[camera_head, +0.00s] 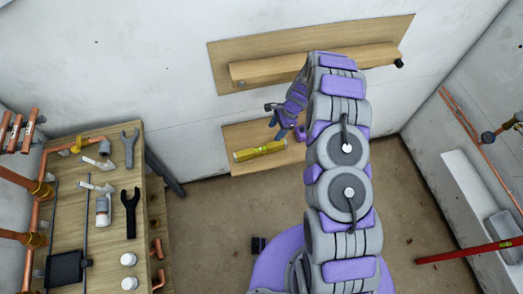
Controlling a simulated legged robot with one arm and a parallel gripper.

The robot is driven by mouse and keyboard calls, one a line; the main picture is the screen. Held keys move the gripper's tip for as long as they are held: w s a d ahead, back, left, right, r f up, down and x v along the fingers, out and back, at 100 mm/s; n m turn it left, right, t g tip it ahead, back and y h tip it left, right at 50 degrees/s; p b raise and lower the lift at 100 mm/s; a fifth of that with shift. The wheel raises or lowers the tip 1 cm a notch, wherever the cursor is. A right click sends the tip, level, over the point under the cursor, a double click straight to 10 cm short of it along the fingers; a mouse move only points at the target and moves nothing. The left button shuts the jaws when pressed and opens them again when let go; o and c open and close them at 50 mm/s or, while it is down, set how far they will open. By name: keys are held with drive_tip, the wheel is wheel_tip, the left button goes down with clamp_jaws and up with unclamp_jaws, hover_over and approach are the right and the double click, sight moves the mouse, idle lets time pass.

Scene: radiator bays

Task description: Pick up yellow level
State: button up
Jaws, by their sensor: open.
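The yellow level (260,151) lies on a low wooden shelf (238,134) at the back wall. It is slightly tilted in the picture, its right end the higher. My gripper (276,116) is open and empty, just above and to the right of the level, apart from it as far as I can tell. My purple and grey arm rises in front and hides the right part of the low shelf.
A wooden bench (117,222) at left holds wrenches, white fittings and a black tray (68,268). An upper wooden shelf (262,71) is on the back wall. Copper pipes line both sides. A red level (470,252) lies at right. The brown floor (205,240) between is mostly clear.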

sight(261, 148)
drive_tip(key=b+x, duration=0.2)
drive_tip(key=x, duration=1)
drive_tip(key=shift+f, duration=0.3)
drive_tip(key=shift+w+a+b+x, duration=0.15)
drive_tip(key=shift+b+x, duration=0.15)
drive_tip(key=shift+x, duration=0.6)
drive_tip(key=shift+w+a+b+x, duration=0.15)
drive_tip(key=shift+b+x, duration=0.2)
drive_tip(key=shift+x, duration=0.6)
drive_tip(key=shift+w+a+b+x, duration=0.15)
drive_tip(key=shift+b+x, duration=0.15)
drive_tip(key=shift+x, duration=0.6)
drive_tip(key=shift+r, duration=0.25)
clamp_jaws()
